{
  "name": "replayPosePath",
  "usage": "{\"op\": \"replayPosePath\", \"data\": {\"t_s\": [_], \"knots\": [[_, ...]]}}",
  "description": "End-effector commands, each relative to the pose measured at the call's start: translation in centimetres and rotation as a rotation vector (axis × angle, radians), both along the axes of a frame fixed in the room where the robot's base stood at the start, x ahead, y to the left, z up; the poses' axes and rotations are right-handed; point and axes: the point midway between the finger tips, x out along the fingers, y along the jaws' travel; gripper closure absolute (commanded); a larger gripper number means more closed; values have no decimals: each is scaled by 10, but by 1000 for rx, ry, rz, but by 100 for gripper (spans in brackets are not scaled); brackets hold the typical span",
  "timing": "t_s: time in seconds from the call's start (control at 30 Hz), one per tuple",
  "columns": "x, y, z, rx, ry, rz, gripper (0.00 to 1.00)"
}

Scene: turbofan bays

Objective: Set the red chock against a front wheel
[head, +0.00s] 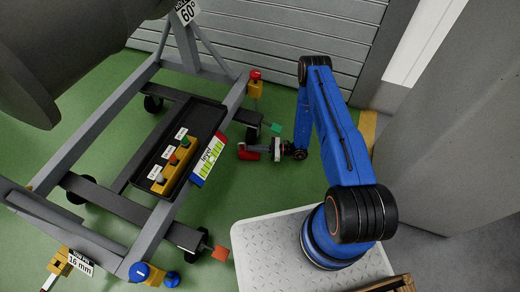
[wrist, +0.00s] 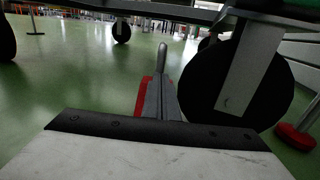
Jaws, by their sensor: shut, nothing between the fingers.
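The red chock (head: 249,156) is on the green floor beside the right-hand wheel (head: 252,133) of the grey cart. In the wrist view the red of the chock (wrist: 143,97) shows left of the wheel (wrist: 238,88), and a grey upright post (wrist: 162,58) stands just beyond. I cannot tell whether chock and wheel touch. My gripper (head: 262,148) reaches left, low to the floor, at the chock. In the wrist view my gripper (wrist: 160,84) has its grey fingers together and empty, partly covering the chock.
The cart frame (head: 200,112) carries a black tray (head: 140,180) with a yellow button box (head: 173,166). A yellow block with a red knob (head: 256,77) sits at its far corner. Open floor (head: 235,195) lies nearer.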

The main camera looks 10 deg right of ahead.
Motion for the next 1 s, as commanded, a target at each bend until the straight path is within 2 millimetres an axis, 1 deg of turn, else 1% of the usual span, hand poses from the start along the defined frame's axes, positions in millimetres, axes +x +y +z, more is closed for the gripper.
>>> {"op": "replayPosePath", "data": {"t_s": [0.03, 0.13, 0.47, 0.57, 0.67, 0.77, 1.0], "knots": [[0, 4, -1, -1, 0, 1, 100], [1, 7, -1, -2, 1, 0, 100], [1, 7, -1, -1, 2, 0, 100], [1, 3, -1, -2, 1, -1, 100], [1, -5, -1, -1, 1, 0, 100], [1, -19, -1, 0, 1, 1, 100], [-8, -58, -1, -1, 1, 3, 100]]}}
